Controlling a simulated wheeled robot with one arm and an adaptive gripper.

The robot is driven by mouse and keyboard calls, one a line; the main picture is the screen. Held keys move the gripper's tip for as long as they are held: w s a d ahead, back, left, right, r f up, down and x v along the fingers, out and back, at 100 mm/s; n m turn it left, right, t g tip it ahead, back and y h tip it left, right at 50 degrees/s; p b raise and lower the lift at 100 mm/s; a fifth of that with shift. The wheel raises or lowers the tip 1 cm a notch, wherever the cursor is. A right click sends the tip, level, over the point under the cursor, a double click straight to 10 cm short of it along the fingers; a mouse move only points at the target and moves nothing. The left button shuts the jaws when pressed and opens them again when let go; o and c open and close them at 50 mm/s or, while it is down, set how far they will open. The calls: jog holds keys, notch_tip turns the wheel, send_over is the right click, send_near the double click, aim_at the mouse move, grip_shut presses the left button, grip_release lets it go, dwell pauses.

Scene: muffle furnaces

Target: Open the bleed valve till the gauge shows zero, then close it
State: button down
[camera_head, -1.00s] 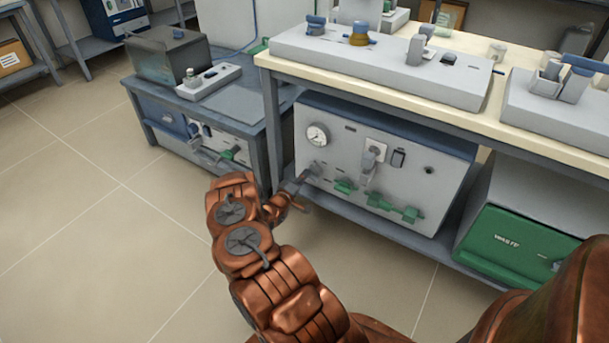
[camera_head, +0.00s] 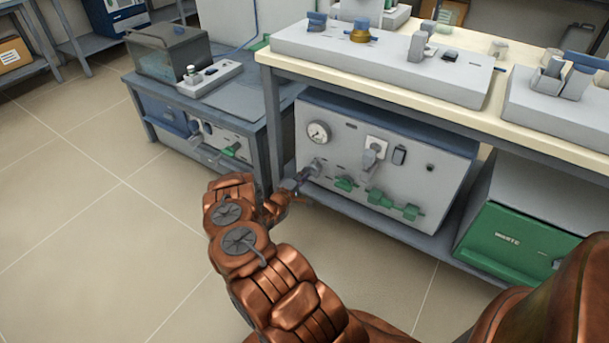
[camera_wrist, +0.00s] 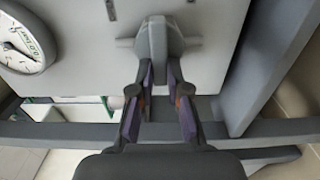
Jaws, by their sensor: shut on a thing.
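The gauge (camera_head: 318,133) is a round white dial at the upper left of a light grey cabinet front under the bench. It also shows in the wrist view (camera_wrist: 22,42), cut by the left edge; its dark needle is seen, but I cannot read its value. Just below and beside it is a grey valve handle (camera_wrist: 153,38), which I take to be the bleed valve. My gripper (camera_wrist: 159,80) is shut on the handle's near end, one finger on each side. In the head view my gripper (camera_head: 296,183) is at the cabinet's left side, small and partly hidden by my arm.
Several green handles (camera_head: 377,198) and a grey lever (camera_head: 371,155) stick out of the same panel to the right.

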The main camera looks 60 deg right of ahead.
jog(key=c, duration=1.1)
grip_release()
jog(key=shift+c, duration=0.2)
jog(key=a, duration=1.2)
jog(key=shift+s, duration=0.25)
